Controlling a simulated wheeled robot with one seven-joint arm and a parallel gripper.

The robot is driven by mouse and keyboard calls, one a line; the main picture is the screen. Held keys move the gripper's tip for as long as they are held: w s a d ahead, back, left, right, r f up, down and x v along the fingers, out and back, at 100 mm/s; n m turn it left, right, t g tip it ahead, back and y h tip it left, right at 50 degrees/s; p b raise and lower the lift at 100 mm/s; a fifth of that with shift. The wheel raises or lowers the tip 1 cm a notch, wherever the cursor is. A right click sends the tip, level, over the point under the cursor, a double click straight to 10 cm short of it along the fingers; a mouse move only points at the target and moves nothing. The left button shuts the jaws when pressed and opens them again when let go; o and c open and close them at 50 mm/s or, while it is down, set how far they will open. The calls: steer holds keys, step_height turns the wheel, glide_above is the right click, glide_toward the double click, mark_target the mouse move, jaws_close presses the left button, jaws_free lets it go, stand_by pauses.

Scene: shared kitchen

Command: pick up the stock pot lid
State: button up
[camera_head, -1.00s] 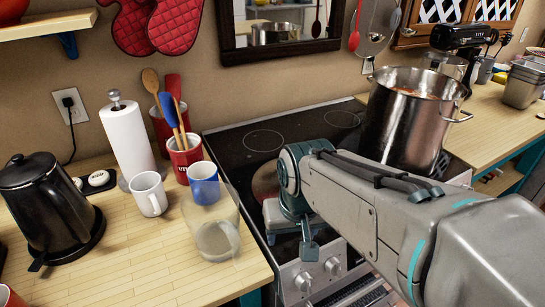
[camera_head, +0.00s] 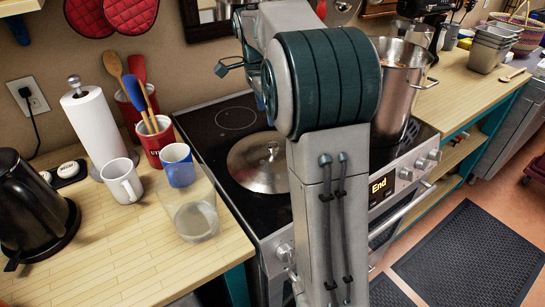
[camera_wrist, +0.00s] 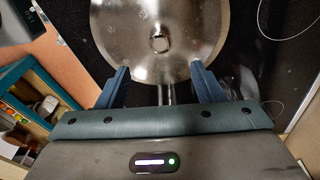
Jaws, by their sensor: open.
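The stock pot lid (camera_head: 258,165) is a round, shiny metal lid with a small knob on top. It lies flat, knob up, on the left part of the black cooktop. In the wrist view the lid (camera_wrist: 125,40) fills the upper middle, with its knob ahead of the fingers. My gripper (camera_wrist: 160,84) is open, its two blue fingers spread apart near the lid's near edge. Nothing is held between them. Whether the fingers touch the lid cannot be told. My arm hides part of the stove in the head view.
The big steel stock pot (camera_head: 398,95) stands on the stove's right side, partly behind my arm. On the left counter are a clear pitcher (camera_head: 192,215), a blue cup (camera_head: 178,165), a white mug (camera_head: 121,182), a utensil crock (camera_head: 155,145) and a black kettle (camera_head: 30,210).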

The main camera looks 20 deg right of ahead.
glide_above(273, 145)
steer(key=a, duration=0.1)
step_height(273, 145, down, 7)
steer(key=shift+a+r, duration=0.1)
steer(key=shift+d+f, duration=0.2)
steer(key=shift+f, duration=0.65)
steer(key=shift+d+f, duration=0.15)
steer(key=shift+f, duration=0.75)
steer(key=shift+d+f, duration=0.2)
steer(key=shift+f, duration=0.65)
jaws_close()
